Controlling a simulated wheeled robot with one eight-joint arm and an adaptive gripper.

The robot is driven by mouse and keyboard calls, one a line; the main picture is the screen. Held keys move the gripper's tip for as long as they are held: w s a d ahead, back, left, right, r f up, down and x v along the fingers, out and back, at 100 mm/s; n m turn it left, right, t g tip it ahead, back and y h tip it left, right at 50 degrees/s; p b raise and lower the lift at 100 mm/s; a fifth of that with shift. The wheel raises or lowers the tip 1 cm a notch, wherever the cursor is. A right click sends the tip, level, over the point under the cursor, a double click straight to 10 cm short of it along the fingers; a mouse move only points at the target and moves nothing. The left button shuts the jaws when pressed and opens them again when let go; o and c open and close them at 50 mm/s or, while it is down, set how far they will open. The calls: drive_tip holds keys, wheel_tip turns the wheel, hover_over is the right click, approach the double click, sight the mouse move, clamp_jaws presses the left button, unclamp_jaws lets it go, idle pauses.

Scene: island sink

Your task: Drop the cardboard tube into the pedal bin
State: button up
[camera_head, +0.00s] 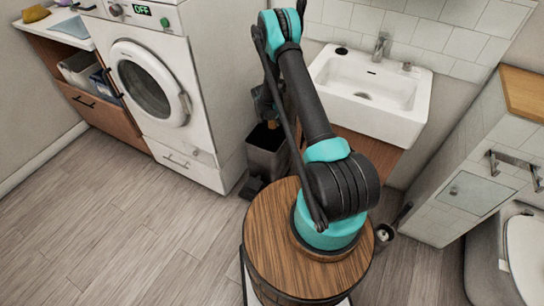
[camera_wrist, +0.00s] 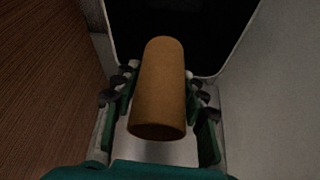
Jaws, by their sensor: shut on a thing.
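The cardboard tube (camera_wrist: 158,90) is a plain brown cylinder. In the wrist view my gripper (camera_wrist: 160,78) is shut on it, with a finger on each side. The tube's far end points toward the dark open mouth of the pedal bin (camera_wrist: 212,77). In the head view the bin (camera_head: 268,162) is a grey box between the washing machine and the sink cabinet, with its top open. My gripper (camera_head: 266,108) is above the bin, partly hidden by my arm. Only a small brown bit of the tube shows there, just over the opening. The inside of the bin is too dark to make out.
The white washing machine (camera_head: 155,85) stands left of the bin. The white sink (camera_head: 368,92) on its wooden cabinet (camera_head: 375,153) is to the right. A cabinet (camera_head: 475,165) and toilet (camera_head: 522,245) are at far right. The floor at left is clear.

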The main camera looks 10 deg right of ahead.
drive_tip(key=shift+f, duration=1.85)
drive_tip(key=o, duration=0.8)
drive_tip(key=shift+r, duration=0.1)
drive_tip(key=v, duration=1.2)
drive_tip(key=shift+w, duration=0.1)
